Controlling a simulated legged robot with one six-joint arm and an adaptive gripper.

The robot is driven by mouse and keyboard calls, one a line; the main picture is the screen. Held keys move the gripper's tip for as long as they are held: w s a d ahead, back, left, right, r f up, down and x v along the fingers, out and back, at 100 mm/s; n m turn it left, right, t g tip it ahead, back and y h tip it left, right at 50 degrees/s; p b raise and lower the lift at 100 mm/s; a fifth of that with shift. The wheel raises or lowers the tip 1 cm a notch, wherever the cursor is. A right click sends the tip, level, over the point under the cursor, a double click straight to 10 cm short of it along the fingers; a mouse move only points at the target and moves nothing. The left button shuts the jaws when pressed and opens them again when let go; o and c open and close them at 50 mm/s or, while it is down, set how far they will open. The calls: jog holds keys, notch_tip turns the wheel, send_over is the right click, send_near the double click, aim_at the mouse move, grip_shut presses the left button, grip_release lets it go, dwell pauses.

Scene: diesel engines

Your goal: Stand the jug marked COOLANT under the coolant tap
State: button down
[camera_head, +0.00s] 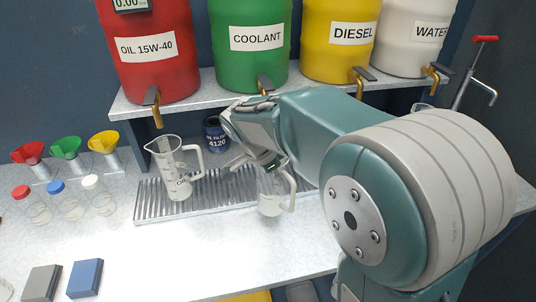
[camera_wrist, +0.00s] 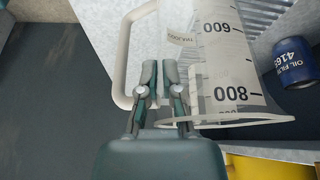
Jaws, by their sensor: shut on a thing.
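My gripper (camera_head: 266,163) is shut on a clear jug (camera_head: 271,198), near its rim; it also shows in the wrist view (camera_wrist: 164,75). The jug (camera_wrist: 225,55) has a scale with 600 and 800, a handle at left in that view, and a small inverted label too blurred to read surely. In the head view the jug is at the drip tray's front edge; I cannot tell whether its base touches anything. The green COOLANT drum (camera_head: 249,45) is behind, its brass coolant tap (camera_head: 264,85) partly hidden by my arm.
Another clear jug (camera_head: 178,172) stands on the slatted drip tray (camera_head: 220,190), near the oil tap (camera_head: 153,105). A blue oil filter can (camera_head: 214,135) stands behind. Funnels (camera_head: 66,148) and capped bottles (camera_head: 63,200) are at left.

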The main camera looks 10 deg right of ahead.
jog(key=w+d+f, duration=0.1)
jog(key=w, duration=1.1)
jog(key=shift+w+d+f, duration=0.2)
jog(key=shift+w+f, duration=0.05)
jog(key=shift+w, duration=0.15)
jog(key=shift+a, duration=0.1)
jog(key=c, duration=0.8)
grip_release()
jog(key=shift+a+f, duration=0.1)
